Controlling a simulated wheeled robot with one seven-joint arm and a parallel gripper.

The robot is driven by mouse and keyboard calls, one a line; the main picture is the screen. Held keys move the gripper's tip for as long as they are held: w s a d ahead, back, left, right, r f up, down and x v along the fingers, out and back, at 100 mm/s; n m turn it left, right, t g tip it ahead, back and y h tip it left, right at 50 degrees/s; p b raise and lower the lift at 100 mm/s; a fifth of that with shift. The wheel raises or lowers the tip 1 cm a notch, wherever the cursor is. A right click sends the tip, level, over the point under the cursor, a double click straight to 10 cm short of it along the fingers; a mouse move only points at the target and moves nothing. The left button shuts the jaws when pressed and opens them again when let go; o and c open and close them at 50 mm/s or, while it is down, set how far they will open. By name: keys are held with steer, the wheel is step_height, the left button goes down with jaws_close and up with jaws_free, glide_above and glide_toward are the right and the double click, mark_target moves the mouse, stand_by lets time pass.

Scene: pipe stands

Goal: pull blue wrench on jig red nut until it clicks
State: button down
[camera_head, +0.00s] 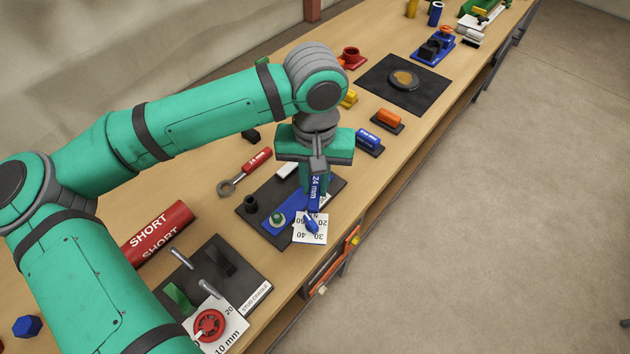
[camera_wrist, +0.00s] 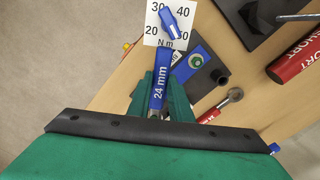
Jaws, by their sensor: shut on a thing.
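My gripper (camera_head: 314,188) is shut on the blue wrench (camera_head: 314,193), whose handle is marked 24 mm. In the wrist view the handle (camera_wrist: 160,80) lies between my green fingers (camera_wrist: 159,98); the wrench's jaw end cannot be made out. The jig is a blue block (camera_head: 293,205) on a dark plate. A green nut (camera_head: 277,218) shows on it, also in the wrist view (camera_wrist: 196,61); I see no red nut there. A white N m scale card (camera_head: 302,234) with a blue pointer (camera_wrist: 170,22) is at the jig's front edge.
A red 24 mm wrench (camera_head: 245,170) lies left of the jig. Orange (camera_head: 388,118) and blue (camera_head: 368,138) pieces stand beyond. The table's right edge is close.

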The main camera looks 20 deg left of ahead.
steer(key=shift+f, duration=2.5)
steer(key=c, duration=2.3)
jaws_free()
jaws_close()
